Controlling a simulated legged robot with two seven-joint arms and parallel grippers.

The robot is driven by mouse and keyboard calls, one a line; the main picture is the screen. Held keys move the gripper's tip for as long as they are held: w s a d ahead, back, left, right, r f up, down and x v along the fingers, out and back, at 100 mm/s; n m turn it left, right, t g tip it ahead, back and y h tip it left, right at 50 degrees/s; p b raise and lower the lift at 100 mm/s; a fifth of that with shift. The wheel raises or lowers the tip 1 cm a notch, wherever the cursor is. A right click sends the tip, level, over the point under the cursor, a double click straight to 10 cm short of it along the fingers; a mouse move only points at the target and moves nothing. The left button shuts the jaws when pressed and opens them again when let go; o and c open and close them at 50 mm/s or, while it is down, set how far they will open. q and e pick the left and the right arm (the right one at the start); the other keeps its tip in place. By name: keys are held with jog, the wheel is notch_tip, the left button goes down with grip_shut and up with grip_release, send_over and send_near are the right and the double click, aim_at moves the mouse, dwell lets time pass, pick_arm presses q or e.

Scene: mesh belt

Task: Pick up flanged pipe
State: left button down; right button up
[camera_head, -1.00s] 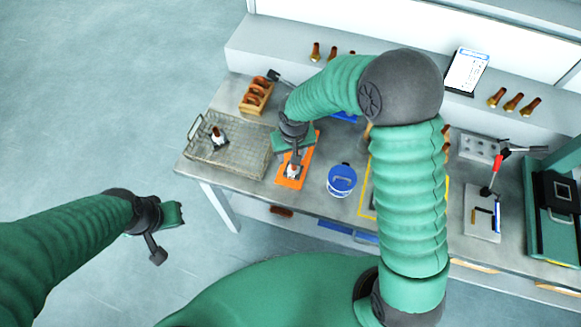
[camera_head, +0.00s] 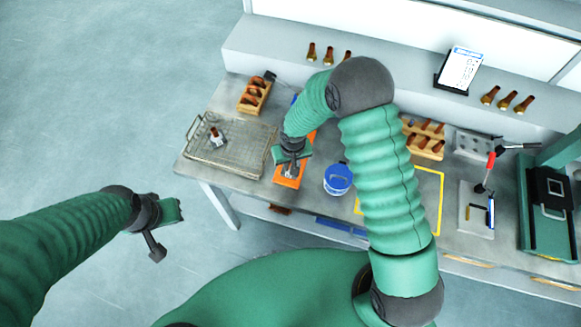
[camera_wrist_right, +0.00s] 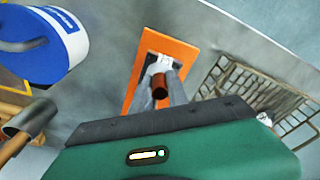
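A flanged pipe, with a brown tube and pale flange, stands on the orange mat (camera_head: 280,179). In the right wrist view its tube (camera_wrist_right: 160,88) points up toward the camera from the mat (camera_wrist_right: 183,50). My right gripper (camera_head: 291,170) is low over the mat; in the wrist view its grey fingers (camera_wrist_right: 160,80) lie on either side of the tube. Whether they press on it cannot be seen. A second, similar flanged pipe (camera_head: 216,137) is in the wire mesh basket (camera_head: 240,158). My left gripper (camera_head: 172,212) hangs empty off the table's left side; its finger opening is unclear.
A blue bucket (camera_head: 338,180) stands just right of the mat. A wooden rack (camera_head: 254,96) with brown parts is behind the basket. Another rack (camera_head: 424,140), a red-handled device (camera_head: 489,168) and a green machine (camera_head: 548,195) are to the right.

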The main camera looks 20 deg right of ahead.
grip_shut()
dwell(1.1)
jog(key=shift+r, duration=0.1)
